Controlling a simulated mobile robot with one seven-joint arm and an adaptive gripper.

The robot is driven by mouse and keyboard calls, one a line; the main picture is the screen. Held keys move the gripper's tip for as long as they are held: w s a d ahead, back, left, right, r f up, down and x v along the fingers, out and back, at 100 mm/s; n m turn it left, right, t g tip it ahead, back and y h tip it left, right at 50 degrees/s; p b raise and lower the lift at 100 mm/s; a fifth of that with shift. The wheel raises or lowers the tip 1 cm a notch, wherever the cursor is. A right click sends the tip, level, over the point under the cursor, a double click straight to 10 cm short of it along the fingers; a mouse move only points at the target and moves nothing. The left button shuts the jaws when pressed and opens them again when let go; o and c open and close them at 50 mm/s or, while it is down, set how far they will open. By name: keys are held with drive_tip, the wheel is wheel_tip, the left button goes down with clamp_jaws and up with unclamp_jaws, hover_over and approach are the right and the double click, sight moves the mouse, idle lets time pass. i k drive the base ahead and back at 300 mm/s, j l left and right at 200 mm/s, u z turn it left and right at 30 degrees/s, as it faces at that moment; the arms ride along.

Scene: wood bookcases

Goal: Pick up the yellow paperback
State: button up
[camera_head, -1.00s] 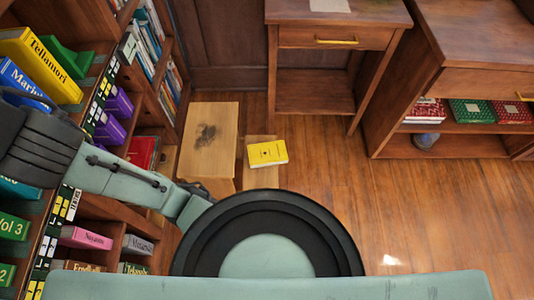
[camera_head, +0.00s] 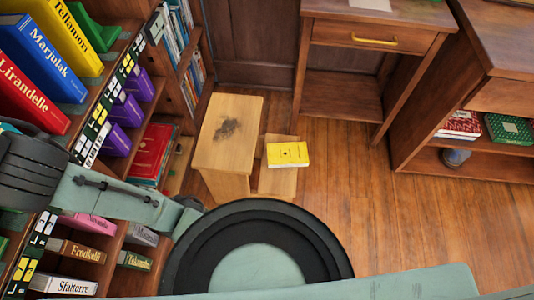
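The yellow paperback (camera_head: 288,154) lies flat, cover up, on the lower step of a small wooden step stool (camera_head: 228,130), on the right side of the stool. Dark print shows on its cover. My arm crosses the left of the view and runs down behind my round base top. My gripper is not in view, so its distance from the paperback cannot be told.
A full bookcase (camera_head: 108,100) stands close on the left, beside my arm. A wooden side table with a drawer (camera_head: 352,38) stands behind the stool. A low cabinet (camera_head: 470,95) with books is at right. Bare floor (camera_head: 385,220) lies right of the stool.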

sight(289, 155)
drive_tip(key=l+u, duration=0.35)
drive_tip(key=l, duration=0.2)
drive_tip(key=k+l+u, duration=0.1)
drive_tip(key=l+u, duration=0.25)
drive_tip(key=l, duration=0.2)
drive_tip(key=k+l, duration=0.1)
drive_tip(key=l, duration=0.3)
drive_tip(key=k+l+u, duration=0.1)
drive_tip(key=l, duration=0.3)
drive_tip(key=k+l, duration=0.1)
drive_tip(key=l, duration=0.85)
drive_tip(key=k+l, duration=0.1)
drive_tip(key=l, duration=0.45)
drive_tip(key=i, duration=0.3)
drive_tip(key=u, duration=0.05)
